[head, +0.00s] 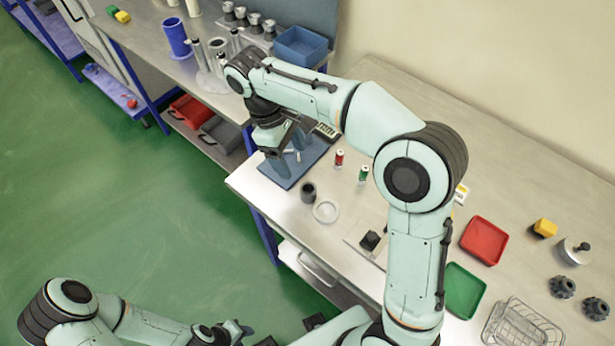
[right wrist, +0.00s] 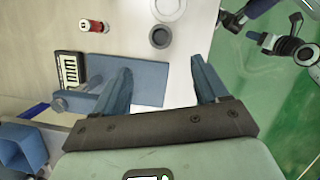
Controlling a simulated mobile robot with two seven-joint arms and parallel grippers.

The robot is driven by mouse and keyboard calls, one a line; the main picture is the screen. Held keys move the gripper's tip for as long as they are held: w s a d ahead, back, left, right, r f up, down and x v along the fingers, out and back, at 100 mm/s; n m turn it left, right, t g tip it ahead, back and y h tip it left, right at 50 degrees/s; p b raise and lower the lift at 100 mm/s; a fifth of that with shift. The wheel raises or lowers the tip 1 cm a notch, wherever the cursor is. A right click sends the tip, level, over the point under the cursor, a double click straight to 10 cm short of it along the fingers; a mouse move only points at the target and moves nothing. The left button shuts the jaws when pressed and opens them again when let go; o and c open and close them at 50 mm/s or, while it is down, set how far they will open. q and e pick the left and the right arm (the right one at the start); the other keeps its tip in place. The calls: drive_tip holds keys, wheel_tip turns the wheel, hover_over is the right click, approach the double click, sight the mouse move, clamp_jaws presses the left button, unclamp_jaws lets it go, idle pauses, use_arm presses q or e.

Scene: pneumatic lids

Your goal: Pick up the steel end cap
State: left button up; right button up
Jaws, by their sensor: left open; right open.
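I cannot tell for certain which piece is the steel end cap. A silver round part with a stub on top (head: 574,251) stands at the far right of the bench. My right gripper (head: 286,150) is open and empty above the blue mat (head: 309,164); its spread fingers also show in the right wrist view (right wrist: 162,80). My left gripper (head: 236,332) is open, low at the bottom edge, away from the bench.
A dark cup (head: 308,192), a pale ring (head: 326,210) and red (head: 339,158) and green (head: 363,174) cylinders stand near the mat. Red (head: 484,241) and green (head: 465,290) trays and a wire basket (head: 522,325) lie right. A blue bin (head: 300,46) stands behind.

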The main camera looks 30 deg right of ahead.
drive_tip(key=b, duration=0.2)
hover_over(308, 189)
drive_tip(key=a, duration=0.2)
wheel_tip(308, 189, down, 7)
drive_tip(key=shift+s+r, duration=0.1)
drive_tip(key=shift+d+f, duration=0.15)
drive_tip(key=shift+f, duration=0.35)
drive_tip(key=x, duration=0.4)
drive_tip(key=shift+s+d+f, duration=0.15)
drive_tip(key=shift+f, duration=0.15)
use_arm(q)
drive_tip(key=s+f, duration=0.2)
drive_tip(key=f, duration=0.1)
drive_tip(key=shift+s, duration=0.1)
use_arm(e)
drive_tip(key=c, duration=1.3)
